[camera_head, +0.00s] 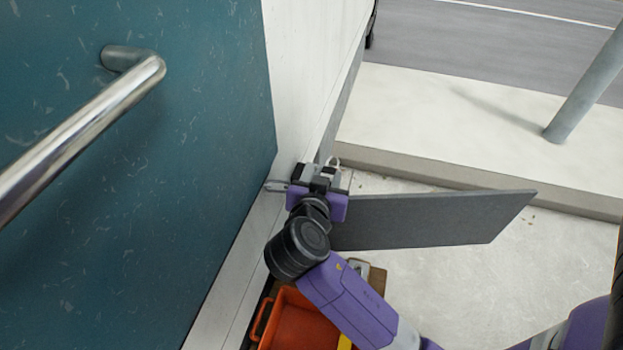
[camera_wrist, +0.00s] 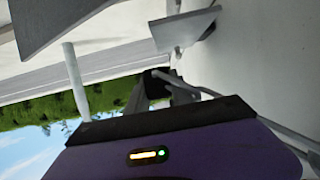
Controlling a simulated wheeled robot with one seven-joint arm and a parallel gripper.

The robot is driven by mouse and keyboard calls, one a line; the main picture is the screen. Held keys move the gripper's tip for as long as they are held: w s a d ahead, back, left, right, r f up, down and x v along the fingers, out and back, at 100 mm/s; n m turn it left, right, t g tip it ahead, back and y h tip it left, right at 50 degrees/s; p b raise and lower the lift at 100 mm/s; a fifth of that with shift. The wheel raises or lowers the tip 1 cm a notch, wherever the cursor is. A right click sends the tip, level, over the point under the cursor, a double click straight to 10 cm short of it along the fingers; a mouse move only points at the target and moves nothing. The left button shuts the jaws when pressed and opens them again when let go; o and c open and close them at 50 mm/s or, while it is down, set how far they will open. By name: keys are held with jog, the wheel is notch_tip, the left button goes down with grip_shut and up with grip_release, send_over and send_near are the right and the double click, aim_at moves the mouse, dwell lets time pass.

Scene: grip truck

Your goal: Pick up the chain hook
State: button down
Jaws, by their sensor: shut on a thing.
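My gripper (camera_head: 322,172) is at the lower edge of the white truck side, with its fingers pointing away from the head camera. It is shut on a small metal piece, which I take to be the chain hook (camera_head: 277,186); one end sticks out to the left of the jaws. In the wrist view, my gripper (camera_wrist: 158,84) has dark fingers closed around a thin grey metal rod (camera_wrist: 195,90), which runs off to the lower right. The fingers hide the gripped part. I cannot tell whether the hook is still attached to the truck.
A dark grey flap (camera_head: 430,220) stands right beside my gripper. A blue-green panel with a steel handrail (camera_head: 90,130) fills the left. An orange crate (camera_head: 300,325) lies below my arm. A raised kerb (camera_head: 450,175) and a grey post (camera_head: 588,85) are beyond.

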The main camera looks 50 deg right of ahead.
jog(key=s+d+b, duration=0.2)
jog(key=s+d, duration=0.2)
jog(key=s, duration=0.9)
jog(key=shift+d, duration=0.4)
